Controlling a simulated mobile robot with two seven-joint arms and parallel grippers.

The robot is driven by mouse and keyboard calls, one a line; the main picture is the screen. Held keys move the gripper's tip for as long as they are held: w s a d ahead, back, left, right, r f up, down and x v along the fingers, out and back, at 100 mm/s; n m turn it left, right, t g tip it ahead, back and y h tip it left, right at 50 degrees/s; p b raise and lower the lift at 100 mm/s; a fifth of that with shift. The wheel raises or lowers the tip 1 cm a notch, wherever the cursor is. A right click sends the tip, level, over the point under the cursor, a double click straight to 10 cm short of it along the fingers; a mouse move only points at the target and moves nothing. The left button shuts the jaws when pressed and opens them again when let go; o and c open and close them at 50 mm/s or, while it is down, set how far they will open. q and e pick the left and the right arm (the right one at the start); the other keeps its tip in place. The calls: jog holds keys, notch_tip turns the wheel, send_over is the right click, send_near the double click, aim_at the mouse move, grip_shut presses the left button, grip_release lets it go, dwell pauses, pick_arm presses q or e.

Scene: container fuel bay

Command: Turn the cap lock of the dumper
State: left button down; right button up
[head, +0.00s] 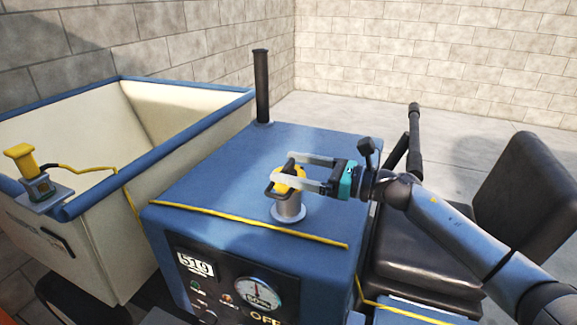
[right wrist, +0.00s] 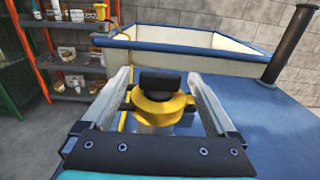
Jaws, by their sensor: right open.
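The dumper's blue engine housing (head: 215,190) fills the middle of the head view. On its top stands a short grey filler neck (head: 288,210) with a yellow cap and a dark handle, the cap lock (head: 287,184). My right gripper (head: 279,173) comes in from the right, with its two pale fingers on either side of the cap. In the right wrist view the yellow cap (right wrist: 160,107) sits between the open fingers, with gaps visible on both sides. The fingers partly hide the cap in the head view. My left gripper is not in view.
A black exhaust pipe (head: 262,85) rises from the housing's back corner. The cream skip (head: 100,230) with a blue rim stands at left, a black seat (head: 515,190) and lever (head: 414,140) at right. Shelves (right wrist: 75,55) show in the right wrist view.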

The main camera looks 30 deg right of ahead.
jog(key=shift+w+a, duration=0.35)
jog(key=shift+w, duration=0.05)
jog(key=shift+c, duration=0.2)
jog(key=c, duration=1.3)
